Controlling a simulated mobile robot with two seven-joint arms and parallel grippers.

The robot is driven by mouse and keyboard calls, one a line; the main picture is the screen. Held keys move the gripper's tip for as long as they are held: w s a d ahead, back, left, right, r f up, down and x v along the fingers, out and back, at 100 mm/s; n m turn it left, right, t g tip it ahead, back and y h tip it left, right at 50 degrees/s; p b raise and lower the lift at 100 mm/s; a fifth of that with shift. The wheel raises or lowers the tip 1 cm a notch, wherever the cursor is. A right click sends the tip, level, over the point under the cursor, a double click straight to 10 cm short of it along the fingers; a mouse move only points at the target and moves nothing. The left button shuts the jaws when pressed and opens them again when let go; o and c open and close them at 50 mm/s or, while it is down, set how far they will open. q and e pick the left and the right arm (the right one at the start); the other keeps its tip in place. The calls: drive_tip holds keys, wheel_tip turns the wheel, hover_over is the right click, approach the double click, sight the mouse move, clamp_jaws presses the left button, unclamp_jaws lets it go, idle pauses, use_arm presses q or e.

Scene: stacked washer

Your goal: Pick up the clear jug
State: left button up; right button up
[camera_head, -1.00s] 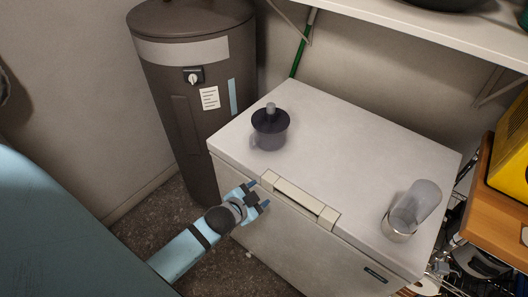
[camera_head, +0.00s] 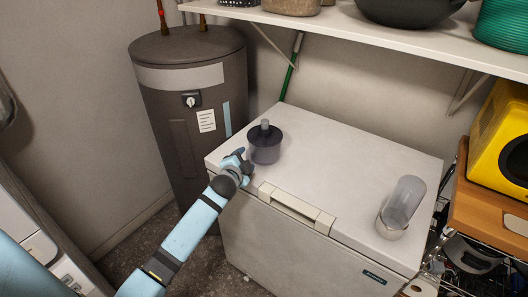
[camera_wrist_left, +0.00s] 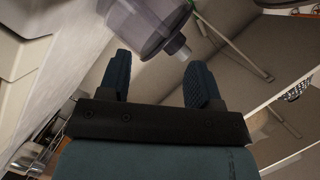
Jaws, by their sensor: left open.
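The clear jug (camera_head: 264,150) is a see-through, greyish container with a dark top and a light knob. It stands upright on the left part of a white chest freezer's lid. My left gripper (camera_head: 243,160) is open at the freezer's left front edge, just left of and in front of the jug. In the left wrist view, the jug (camera_wrist_left: 145,28) shows beyond my two open fingers (camera_wrist_left: 159,60), with its knob pointing toward the lower right. Nothing is between the fingers, and I see no contact. My right gripper is not in view.
The chest freezer (camera_head: 330,165) has a front handle (camera_head: 296,207). A clear cylinder with a metallic base (camera_head: 403,205) is on its right side. A dark water heater (camera_head: 190,105) stands left, and a shelf (camera_head: 400,42) hangs above. The middle of the lid is clear.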

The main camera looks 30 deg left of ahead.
sight(254, 149)
use_arm(q)
drive_tip(key=x, duration=0.6)
drive_tip(key=shift+w+f+p, duration=0.2)
drive_tip(key=shift+w+p, duration=0.1)
drive_tip(key=shift+p, duration=0.1)
drive_tip(key=shift+s, duration=0.1)
drive_tip(key=c, duration=1)
clamp_jaws()
